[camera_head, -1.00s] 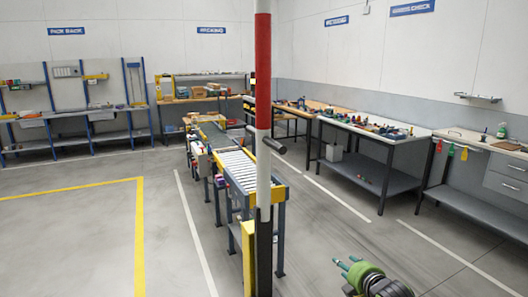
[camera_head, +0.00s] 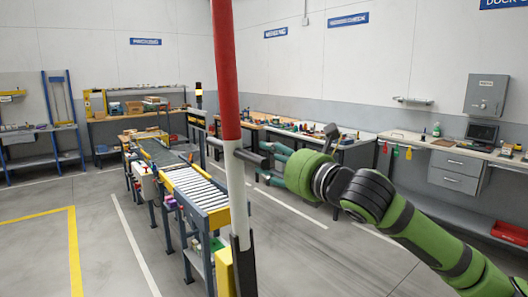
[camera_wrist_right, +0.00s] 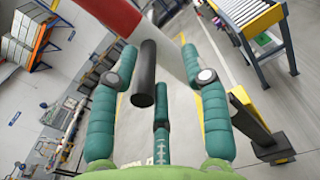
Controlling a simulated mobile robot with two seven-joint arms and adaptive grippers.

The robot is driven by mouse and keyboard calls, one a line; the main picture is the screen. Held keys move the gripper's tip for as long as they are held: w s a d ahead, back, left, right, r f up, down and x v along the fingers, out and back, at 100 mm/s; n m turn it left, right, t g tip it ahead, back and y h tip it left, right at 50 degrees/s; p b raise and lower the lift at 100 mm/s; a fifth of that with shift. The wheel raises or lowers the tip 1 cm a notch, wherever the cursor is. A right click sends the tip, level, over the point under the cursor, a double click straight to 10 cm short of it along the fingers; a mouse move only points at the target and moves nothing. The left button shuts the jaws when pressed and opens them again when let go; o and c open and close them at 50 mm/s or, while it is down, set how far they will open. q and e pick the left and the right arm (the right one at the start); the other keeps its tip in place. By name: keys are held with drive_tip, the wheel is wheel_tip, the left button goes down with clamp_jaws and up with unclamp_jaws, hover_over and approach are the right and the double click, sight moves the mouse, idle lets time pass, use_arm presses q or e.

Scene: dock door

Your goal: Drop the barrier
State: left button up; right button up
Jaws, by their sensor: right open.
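The barrier is a red and white pole (camera_head: 227,80) standing upright in the head view, with a dark lower part by a yellow post (camera_head: 224,270). A short black handle (camera_head: 250,157) sticks out from its white section toward the right. My right gripper (camera_head: 262,162) is open beside the handle, its teal fingers pointing left at the pole. In the right wrist view the handle (camera_wrist_right: 145,75) lies between the spread fingers of the gripper (camera_wrist_right: 158,80), and the pole (camera_wrist_right: 165,50) crosses behind it. Whether any finger touches the handle I cannot tell. My left gripper is not in view.
A roller conveyor (camera_head: 195,188) stands left of the pole. Workbenches (camera_head: 300,138) line the back wall, and a counter with a laptop (camera_head: 480,135) is at right. A yellow floor line (camera_head: 73,250) marks the left. The floor in front is largely clear.

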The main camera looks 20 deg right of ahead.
drive_tip(key=x, duration=0.2)
drive_tip(key=shift+w+a+p, duration=0.1)
drive_tip(key=shift+w+p, duration=0.2)
drive_tip(key=shift+w, duration=0.05)
clamp_jaws()
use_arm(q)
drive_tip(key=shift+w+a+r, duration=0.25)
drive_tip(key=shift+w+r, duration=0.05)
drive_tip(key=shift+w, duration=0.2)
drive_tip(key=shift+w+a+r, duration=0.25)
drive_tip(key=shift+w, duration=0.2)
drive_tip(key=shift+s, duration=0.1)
